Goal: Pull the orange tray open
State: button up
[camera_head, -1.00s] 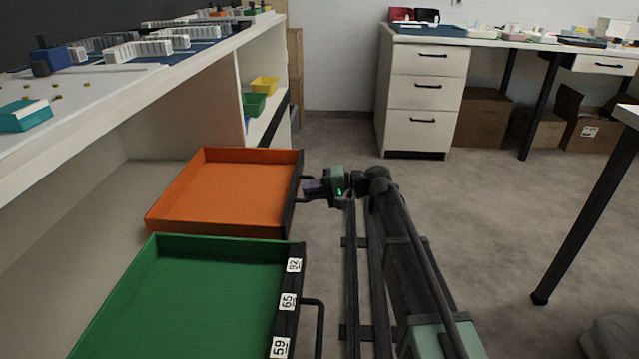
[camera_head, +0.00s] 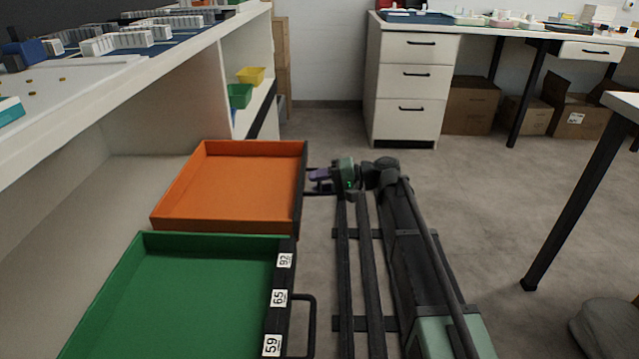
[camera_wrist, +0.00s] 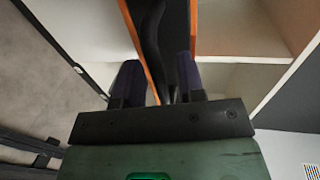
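My gripper (camera_head: 318,176) is at that handle, with purple fingers. In the wrist view, my gripper (camera_wrist: 159,82) has one finger on each side of the black handle (camera_wrist: 152,35). The tray's orange edge runs behind the handle.
The open green tray (camera_head: 165,300) stands nearer, with number labels on its front and a black handle (camera_head: 308,325). A white drawer unit (camera_head: 412,90) stands at the back. Cartons (camera_head: 470,105) lie under the desk.

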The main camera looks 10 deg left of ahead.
jog(key=s+p+v, duration=0.1)
jog(key=p+v, duration=0.1)
jog(key=v, duration=0.8)
jog(key=shift+w+d, duration=0.4)
jog(key=shift+w, duration=0.05)
jog(key=shift+r, duration=0.15)
